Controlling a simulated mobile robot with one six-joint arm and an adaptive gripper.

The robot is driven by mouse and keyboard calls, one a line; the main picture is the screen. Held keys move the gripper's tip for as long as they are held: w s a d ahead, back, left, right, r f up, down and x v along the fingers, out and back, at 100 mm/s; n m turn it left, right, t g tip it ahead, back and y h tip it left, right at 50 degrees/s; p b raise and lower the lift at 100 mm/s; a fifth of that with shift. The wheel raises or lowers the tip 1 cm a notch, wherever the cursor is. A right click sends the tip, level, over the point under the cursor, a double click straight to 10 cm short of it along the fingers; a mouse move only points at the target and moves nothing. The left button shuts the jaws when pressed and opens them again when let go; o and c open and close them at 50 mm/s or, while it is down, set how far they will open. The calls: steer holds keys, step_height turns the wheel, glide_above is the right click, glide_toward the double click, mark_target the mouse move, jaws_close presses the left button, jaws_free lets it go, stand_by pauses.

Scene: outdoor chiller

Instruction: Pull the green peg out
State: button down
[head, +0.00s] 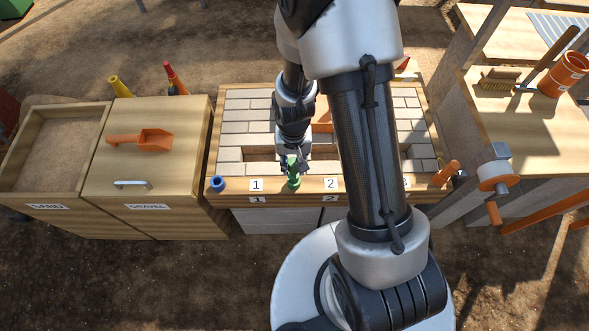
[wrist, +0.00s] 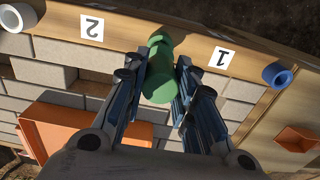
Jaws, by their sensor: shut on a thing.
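The green peg (head: 293,177) stands at the front edge of the brick-topped bench, between the number labels 1 and 2. In the wrist view the green peg (wrist: 158,75) lies between my two fingers. My gripper (head: 291,163) is shut on the peg from above. In the wrist view my gripper (wrist: 161,82) has a finger on each side of the peg. Whether the peg's lower end is still in its hole cannot be told.
A blue peg or ring (head: 217,184) sits at the bench's left front corner. An orange block or tray (wrist: 62,135) lies among the bricks. A gravel bin with an orange scoop (head: 150,139) stands left. A side table (head: 535,120) with an orange pot (head: 564,74) stands right.

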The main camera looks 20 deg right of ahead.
steer(key=shift+r+p, duration=2.1)
steer(key=shift+r, duration=0.6)
steer(key=c, duration=1.8)
jaws_free()
jaws_close()
